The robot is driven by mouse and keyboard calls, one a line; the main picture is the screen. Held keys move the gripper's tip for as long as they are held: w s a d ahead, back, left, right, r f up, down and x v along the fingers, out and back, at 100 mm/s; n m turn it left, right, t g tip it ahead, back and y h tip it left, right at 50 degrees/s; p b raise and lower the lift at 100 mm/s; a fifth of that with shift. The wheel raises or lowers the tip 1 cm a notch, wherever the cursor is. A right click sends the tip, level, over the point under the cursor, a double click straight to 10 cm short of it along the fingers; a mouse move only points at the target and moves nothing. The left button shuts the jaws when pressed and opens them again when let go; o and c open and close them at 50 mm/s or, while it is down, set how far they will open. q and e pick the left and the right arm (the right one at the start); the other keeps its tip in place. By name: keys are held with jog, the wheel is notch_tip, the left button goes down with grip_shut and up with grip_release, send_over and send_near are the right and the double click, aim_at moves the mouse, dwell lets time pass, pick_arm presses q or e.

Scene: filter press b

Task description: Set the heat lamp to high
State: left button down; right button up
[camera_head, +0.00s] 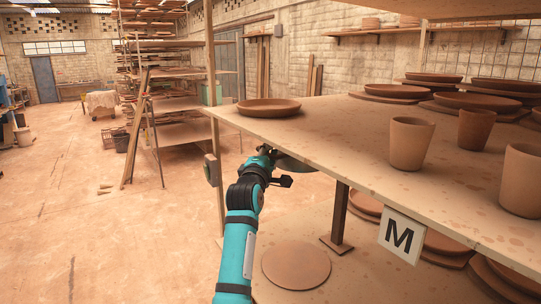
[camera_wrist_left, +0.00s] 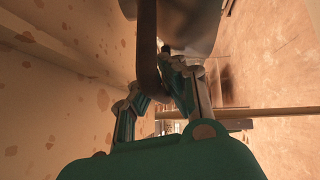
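A dark, rounded metal shade (camera_head: 293,164), which looks like the heat lamp, shows partly under the upper shelf in the head view. In the left wrist view a smooth grey curved shade (camera_wrist_left: 192,22) fills the top, with a dark brown strip (camera_wrist_left: 146,45) hanging beside it. My left gripper (camera_head: 268,151) is under the shelf edge, close to the shade and partly hidden. In the wrist view its fingers (camera_wrist_left: 158,88) stand on either side of the strip's lower end; whether they grip it is unclear. No high setting mark is readable. My right gripper is out of view.
A small box (camera_head: 212,169) is fixed to the shelf's front post. The shelf board (camera_head: 330,140) holds a clay dish (camera_head: 268,107) and several cups and plates. A sign marked M (camera_head: 400,236) hangs on its edge. A round clay slab (camera_head: 296,265) lies below.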

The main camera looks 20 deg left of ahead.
pick_arm(q)
jog(key=c, duration=1.6)
grip_release()
jog(key=shift+s+a+r, duration=0.25)
jog(key=shift+a+r, duration=0.15)
jog(key=shift+r, duration=0.05)
jog(key=shift+c, duration=0.2)
jog(key=o, duration=0.3)
jog(key=shift+s+a, duration=0.2)
jog(key=shift+s, duration=0.05)
jog(key=shift+d+f, duration=0.15)
jog(key=shift+f, duration=0.05)
jog(key=shift+s+d+f, duration=0.1)
jog(key=shift+s, duration=0.15)
jog(key=s, duration=0.7)
jog(key=shift+d+f, duration=0.25)
jog(key=shift+f, duration=0.1)
